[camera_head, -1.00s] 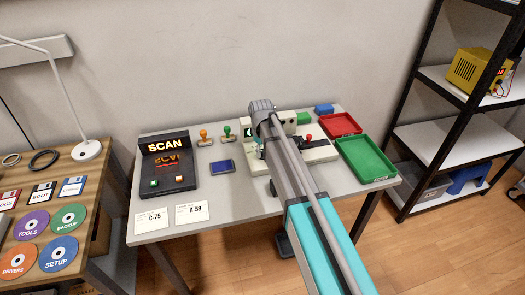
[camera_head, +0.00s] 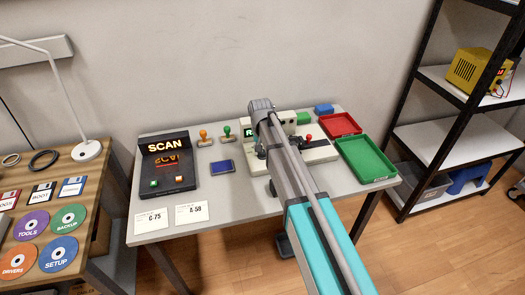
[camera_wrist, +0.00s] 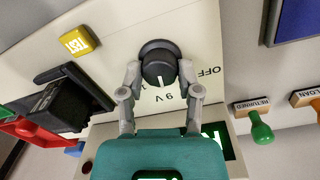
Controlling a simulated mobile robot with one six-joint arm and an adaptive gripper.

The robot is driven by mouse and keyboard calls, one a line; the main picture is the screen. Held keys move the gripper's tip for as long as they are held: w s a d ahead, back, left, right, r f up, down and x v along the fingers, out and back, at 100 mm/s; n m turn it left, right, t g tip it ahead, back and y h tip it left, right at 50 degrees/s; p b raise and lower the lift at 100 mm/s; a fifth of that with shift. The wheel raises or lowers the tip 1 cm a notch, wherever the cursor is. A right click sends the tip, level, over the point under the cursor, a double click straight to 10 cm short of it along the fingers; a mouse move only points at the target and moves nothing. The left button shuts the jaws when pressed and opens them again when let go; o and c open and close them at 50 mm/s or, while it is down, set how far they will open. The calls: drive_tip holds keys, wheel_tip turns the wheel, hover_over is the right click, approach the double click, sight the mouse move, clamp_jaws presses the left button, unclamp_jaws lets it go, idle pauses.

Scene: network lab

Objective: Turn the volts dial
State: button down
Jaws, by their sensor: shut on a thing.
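The dial (camera_wrist: 158,65) is a dark round knob on a cream panel (camera_wrist: 120,28), with a white pointer line facing the bottom of the wrist view. Printed marks including OFF and a volts label sit around it. My gripper (camera_wrist: 160,78) is shut on the dial, one grey finger on each side. In the head view, the cream tester (camera_head: 322,151) stands on the grey table, largely behind my arm. The dial and my fingertips cannot be made out clearly there. A lit green display (camera_head: 249,132) shows just left of my arm.
A yellow TEST button (camera_wrist: 77,42) is near the dial. A red-knobbed lever (camera_head: 308,138) stands to my arm's right. Red (camera_head: 340,131) and green (camera_head: 388,176) trays lie at right. Stamps (camera_head: 226,133), a blue pad (camera_head: 222,166) and the SCAN unit (camera_head: 168,187) lie left.

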drive_tip(key=shift+m, duration=1.6)
drive_tip(key=shift+c, duration=1.5)
unclamp_jaws()
drive_tip(key=shift+n, duration=0.4)
